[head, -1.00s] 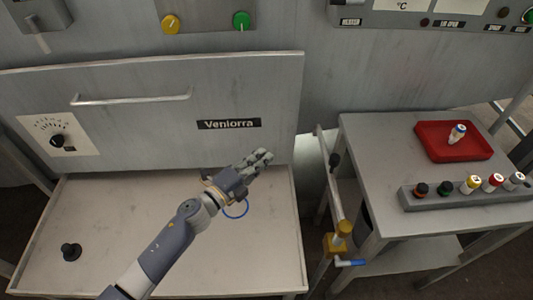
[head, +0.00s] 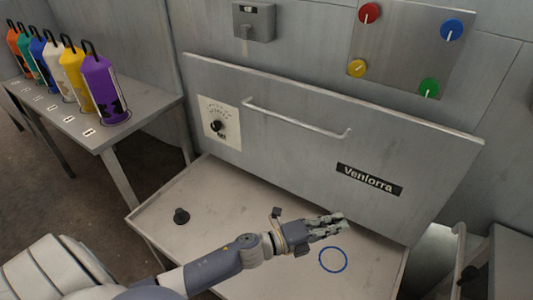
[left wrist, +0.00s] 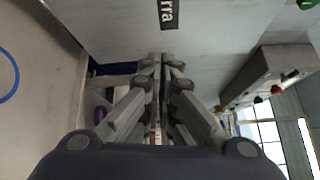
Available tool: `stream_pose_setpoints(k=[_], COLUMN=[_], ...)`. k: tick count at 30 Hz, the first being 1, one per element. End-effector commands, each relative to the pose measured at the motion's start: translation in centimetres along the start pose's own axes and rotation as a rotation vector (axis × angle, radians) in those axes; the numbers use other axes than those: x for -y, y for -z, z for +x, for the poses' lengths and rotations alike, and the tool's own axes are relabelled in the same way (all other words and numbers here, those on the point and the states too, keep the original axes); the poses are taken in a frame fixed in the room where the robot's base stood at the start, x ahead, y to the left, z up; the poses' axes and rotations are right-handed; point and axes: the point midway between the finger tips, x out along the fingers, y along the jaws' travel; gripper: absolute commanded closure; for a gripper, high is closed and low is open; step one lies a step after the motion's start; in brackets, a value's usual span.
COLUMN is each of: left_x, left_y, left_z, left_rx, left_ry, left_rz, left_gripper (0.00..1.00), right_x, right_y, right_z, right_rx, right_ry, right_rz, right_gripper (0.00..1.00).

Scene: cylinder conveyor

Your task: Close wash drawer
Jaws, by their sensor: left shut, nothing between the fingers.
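The wash drawer shows in the head view as a pale, low-rimmed tray (head: 220,222) pulled out below a grey front panel (head: 290,135). The panel carries a bar handle (head: 297,119), a dial (head: 217,127) and a "Veniorra" label (head: 369,179). My left gripper (head: 343,221) is shut and empty. It is over the right part of the tray, below the label, with its fingers pointing right. I cannot tell whether it touches the panel. In the left wrist view the shut fingertips (left wrist: 164,60) are near the grey panel face. My right gripper is not in view.
A thin blue ring (head: 333,259) shows over the tray near my left fingers. Several coloured bottles (head: 103,90) stand on a side table (head: 155,105) at left. Another table (head: 507,262) is at the right edge.

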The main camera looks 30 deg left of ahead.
Motion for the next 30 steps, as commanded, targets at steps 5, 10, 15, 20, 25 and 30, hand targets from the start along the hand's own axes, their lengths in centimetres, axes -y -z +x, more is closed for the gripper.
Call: stream_pose_setpoints(k=[5,10,15,20,25,30], left_x=[-6.7,-7.9,-6.8,-5.7,-5.4,-5.6], left_y=[-12.1,-21.9,-27.8,-29.9,-30.8,-32.2], left_z=[-7.4,-14.9,-19.8,-21.7,-21.1,-19.2], left_rx=[0.255,0.397,0.456,0.474,0.477,0.477], left_ry=[-0.144,-0.319,-0.459,-0.519,-0.527,-0.525], left_rz=[0.408,0.866,1.198,1.334,1.351,1.351], left_gripper=[1.0,1.0,1.0,1.0,1.0,1.0], right_x=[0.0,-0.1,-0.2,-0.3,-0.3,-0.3], right_y=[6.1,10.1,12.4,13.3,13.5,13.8], right_z=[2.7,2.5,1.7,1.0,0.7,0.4], right_rx=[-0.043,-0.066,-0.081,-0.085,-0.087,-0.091], right_ry=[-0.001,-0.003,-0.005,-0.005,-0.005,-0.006], right_rz=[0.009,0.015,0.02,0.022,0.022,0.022], right_gripper=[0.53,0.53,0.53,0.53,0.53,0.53])
